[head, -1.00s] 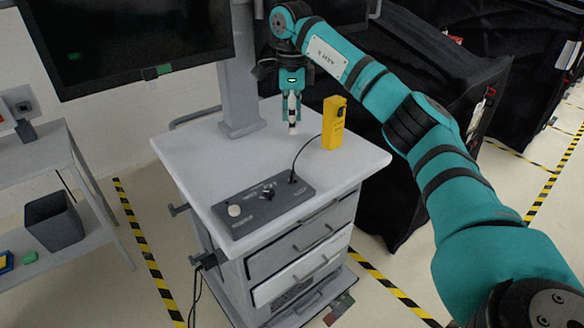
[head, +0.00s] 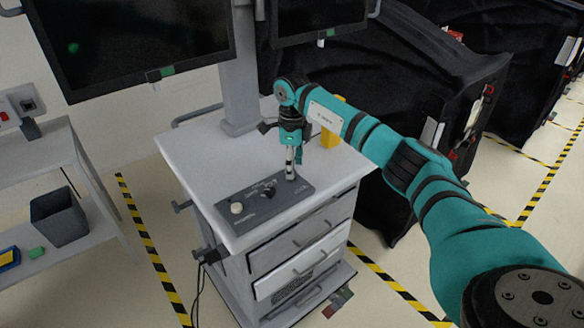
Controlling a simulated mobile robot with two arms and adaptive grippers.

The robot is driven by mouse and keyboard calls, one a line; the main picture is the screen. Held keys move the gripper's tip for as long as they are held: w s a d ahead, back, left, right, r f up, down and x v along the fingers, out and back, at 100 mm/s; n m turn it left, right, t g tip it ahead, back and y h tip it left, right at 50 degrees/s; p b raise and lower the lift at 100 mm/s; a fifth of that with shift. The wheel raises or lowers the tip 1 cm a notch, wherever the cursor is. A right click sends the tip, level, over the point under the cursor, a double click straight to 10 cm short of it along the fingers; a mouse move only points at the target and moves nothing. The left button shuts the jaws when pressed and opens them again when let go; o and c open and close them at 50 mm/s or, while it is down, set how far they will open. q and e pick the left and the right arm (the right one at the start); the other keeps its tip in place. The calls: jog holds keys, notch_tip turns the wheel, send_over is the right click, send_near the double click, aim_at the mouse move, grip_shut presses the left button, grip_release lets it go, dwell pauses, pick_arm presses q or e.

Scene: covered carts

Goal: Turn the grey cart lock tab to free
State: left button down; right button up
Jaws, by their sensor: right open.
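The grey cart (head: 205,165) stands in the middle, with a pale top and drawers in front. A dark grey panel (head: 288,197) lies on its top, with a light round button (head: 236,208) and a small black knob (head: 269,191). I cannot tell which part is the lock tab; small dark fittings (head: 184,206) stick out from the cart's left side. My right gripper (head: 291,171) is open and points down at the panel's far right end. It hides the cable's end there, and I cannot tell whether it touches. My left gripper is not in view.
A yellow device (head: 329,138) stands behind my right arm, partly hidden. A column with dark monitors (head: 140,40) rises at the cart's back. A side table with a dark bin (head: 58,217) is at left. Black-covered carts (head: 400,80) stand behind at right.

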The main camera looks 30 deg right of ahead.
jog(key=shift+f, duration=1.3)
grip_shut()
